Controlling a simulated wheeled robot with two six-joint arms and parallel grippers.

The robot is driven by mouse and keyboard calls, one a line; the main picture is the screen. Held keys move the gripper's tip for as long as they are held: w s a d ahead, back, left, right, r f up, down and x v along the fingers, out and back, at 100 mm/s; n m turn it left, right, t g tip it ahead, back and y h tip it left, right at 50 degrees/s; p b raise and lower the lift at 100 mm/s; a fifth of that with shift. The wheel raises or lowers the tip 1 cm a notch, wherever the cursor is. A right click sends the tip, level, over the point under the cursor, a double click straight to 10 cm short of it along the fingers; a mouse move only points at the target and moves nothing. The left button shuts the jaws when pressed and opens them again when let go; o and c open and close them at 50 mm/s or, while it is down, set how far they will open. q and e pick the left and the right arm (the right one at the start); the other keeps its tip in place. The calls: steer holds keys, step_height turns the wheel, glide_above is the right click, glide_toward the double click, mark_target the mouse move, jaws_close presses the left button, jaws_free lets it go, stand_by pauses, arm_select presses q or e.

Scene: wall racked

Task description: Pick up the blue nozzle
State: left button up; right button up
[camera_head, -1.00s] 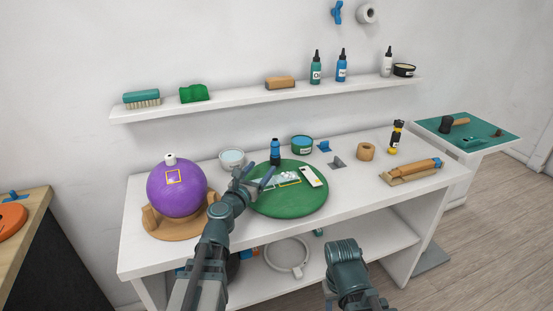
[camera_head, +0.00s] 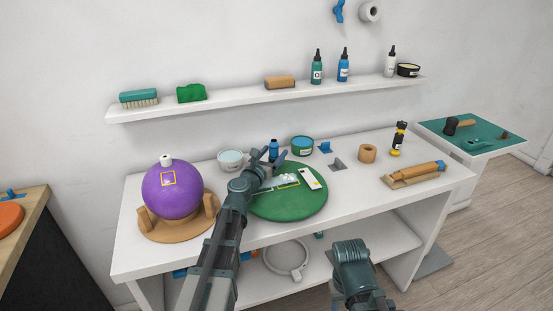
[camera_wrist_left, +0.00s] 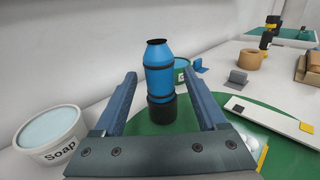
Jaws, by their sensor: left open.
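The blue nozzle (camera_head: 274,148) stands upright at the far edge of the round green mat on the white bench. In the left wrist view it is a blue cylinder (camera_wrist_left: 159,75) with dark bands and a black base. My left gripper (camera_head: 269,157) is open just in front of the nozzle. In the left wrist view its two fingers (camera_wrist_left: 160,90) lie on either side of the nozzle, with visible gaps. Part of the nozzle's lower body is hidden by the gripper in the head view. My right arm shows at the bottom of the head view, but its gripper is not visible.
A soap tub (camera_wrist_left: 50,135) is close to the left of the gripper. The green mat (camera_head: 290,208) carries a white tool. A green tub (camera_head: 302,146) stands to the right of the nozzle, and a purple ball (camera_head: 172,195) sits in a wooden holder at left.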

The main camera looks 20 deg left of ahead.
arm_select(q)
steer(key=shift+w, duration=0.3)
steer(key=shift+s, duration=0.15)
jaws_close()
steer(key=shift+r, duration=0.15)
